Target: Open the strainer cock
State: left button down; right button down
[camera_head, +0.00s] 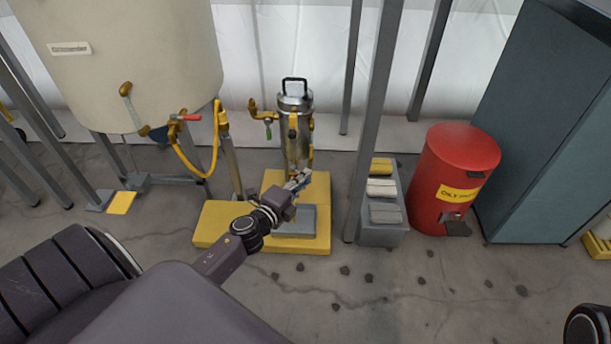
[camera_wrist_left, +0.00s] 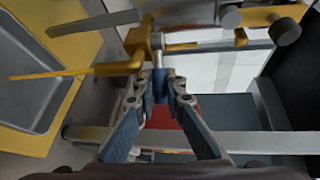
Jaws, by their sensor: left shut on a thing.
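The strainer (camera_head: 295,103) is an upright metal cylinder with a black top handle and brass-yellow fittings, standing on a yellow base in the head view. My left gripper (camera_head: 299,181) is at the lower front of the strainer. In the left wrist view my left gripper (camera_wrist_left: 160,100) is shut on a small blue handle (camera_wrist_left: 160,86), joined to a yellow cock body (camera_wrist_left: 138,45). The fingers lie on both sides of the handle. In the head view the gripper largely hides this handle. My right gripper is not in view.
A grey tray (camera_head: 303,223) sits on the yellow base below my gripper. A cream tank (camera_head: 130,60) with a red-handled valve (camera_head: 187,117) and yellow hose stands left. A grey post (camera_head: 373,120), a stand of pads (camera_head: 384,232) and a red bin (camera_head: 452,180) are right.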

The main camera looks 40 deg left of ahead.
pick_arm(q)
jog(key=shift+s+f+m+h, duration=0.15)
jog(key=shift+m+h, duration=0.15)
jog(key=shift+h, duration=0.2)
jog(key=c, duration=2)
grip_release()
jog(key=shift+o, duration=0.2)
jog(key=s+r, duration=0.2)
jog(key=s, duration=0.9)
jog(key=shift+s+d+r, duration=0.15)
jog(key=shift+s+r, duration=0.05)
jog(key=shift+s, duration=0.2)
